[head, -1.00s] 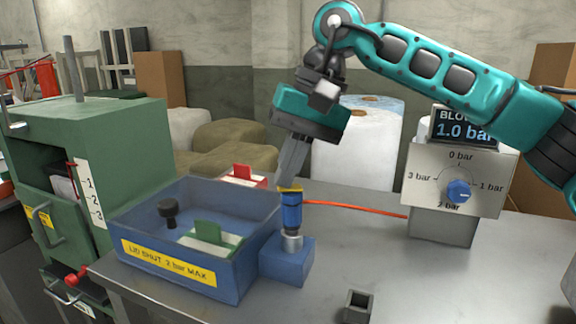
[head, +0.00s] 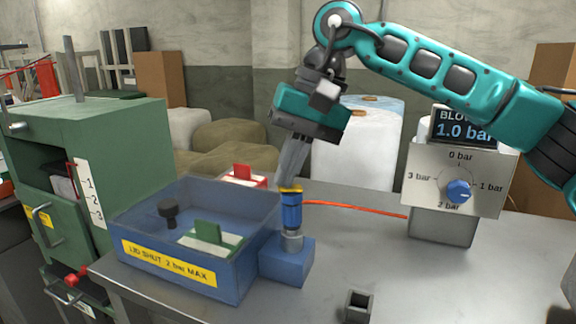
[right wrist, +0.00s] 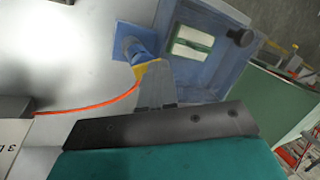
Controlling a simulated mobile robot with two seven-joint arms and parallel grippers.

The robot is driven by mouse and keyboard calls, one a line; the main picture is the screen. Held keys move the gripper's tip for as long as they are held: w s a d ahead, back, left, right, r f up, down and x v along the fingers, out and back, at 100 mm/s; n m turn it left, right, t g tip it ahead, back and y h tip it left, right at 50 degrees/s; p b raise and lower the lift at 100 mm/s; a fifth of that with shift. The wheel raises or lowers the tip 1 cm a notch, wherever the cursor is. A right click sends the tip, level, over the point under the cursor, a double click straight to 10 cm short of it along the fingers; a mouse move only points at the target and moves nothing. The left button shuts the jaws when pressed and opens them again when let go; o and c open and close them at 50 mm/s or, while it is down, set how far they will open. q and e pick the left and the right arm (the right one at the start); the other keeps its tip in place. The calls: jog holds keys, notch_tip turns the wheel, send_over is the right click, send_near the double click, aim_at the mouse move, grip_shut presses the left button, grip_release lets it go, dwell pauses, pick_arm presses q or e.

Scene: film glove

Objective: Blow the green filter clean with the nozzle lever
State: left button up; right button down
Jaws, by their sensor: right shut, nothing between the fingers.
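The green filter (head: 212,236), a white-framed block with a green tab, lies inside the blue box (head: 172,279) under a clear lid with a black knob (head: 168,211). The box also shows in the right wrist view (right wrist: 197,79). The blue nozzle (head: 291,212) with a yellow lever (head: 291,189) stands on a blue block at the box's right side. My right gripper (head: 289,183) is shut, its fingertips pointing down at the yellow lever, seemingly touching it. The right wrist view shows the fingers over the yellow lever (right wrist: 152,69). My left gripper is out of view.
A regulator (head: 458,180) at the right has a blue knob, and its display reads 1.0 bar. An orange hose (head: 355,207) runs from it toward the nozzle. A red filter (head: 243,177) sits behind the box. A green cabinet (head: 110,150) stands left. A small grey holder (head: 358,306) is in front.

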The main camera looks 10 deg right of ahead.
jog(key=shift+d, duration=0.15)
jog(key=shift+s+d+r, duration=0.1)
jog(key=shift+d+r, duration=0.1)
jog(key=shift+d, duration=0.45)
pick_arm(q)
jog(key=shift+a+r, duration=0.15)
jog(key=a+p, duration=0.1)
jog(key=p, duration=0.2)
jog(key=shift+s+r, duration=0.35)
pick_arm(e)
jog(key=v, duration=1.3)
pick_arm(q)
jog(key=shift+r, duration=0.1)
